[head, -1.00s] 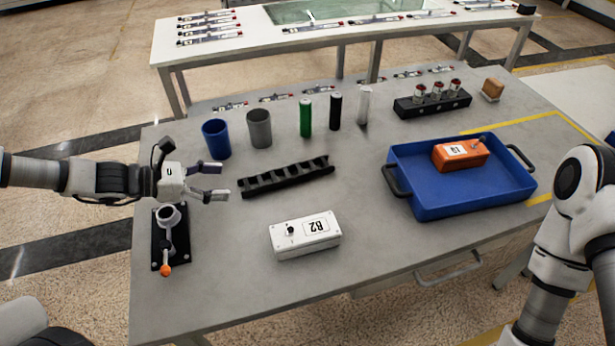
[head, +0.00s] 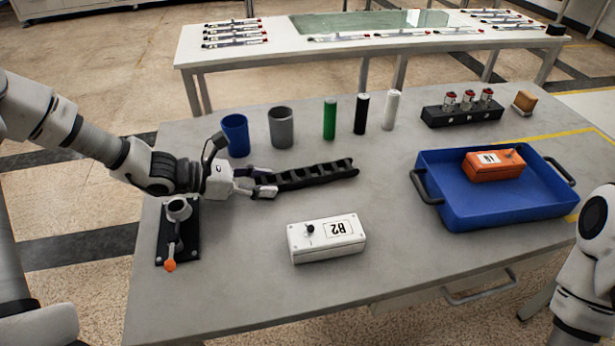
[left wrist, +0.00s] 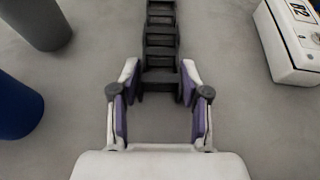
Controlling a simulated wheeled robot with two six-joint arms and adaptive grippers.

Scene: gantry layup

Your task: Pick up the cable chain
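The black cable chain (head: 318,174) lies on the grey table, right of my left gripper in the head view. In the left wrist view the cable chain (left wrist: 161,45) runs away from me, its near end between the fingertips. My left gripper (head: 265,182) is open, with its fingers on either side of that end. In the left wrist view a gap seems to show between the fingers (left wrist: 160,88) and the chain sides; contact is hard to tell. My right gripper is out of view; only part of my right arm shows at the right edge.
A blue cup (head: 235,135) and a grey cup (head: 282,128) stand behind the chain. A white B2 box (head: 327,246) sits in front. A blue tray (head: 450,212) holds an orange box (head: 485,170). A black fixture (head: 192,235) stands near my left wrist.

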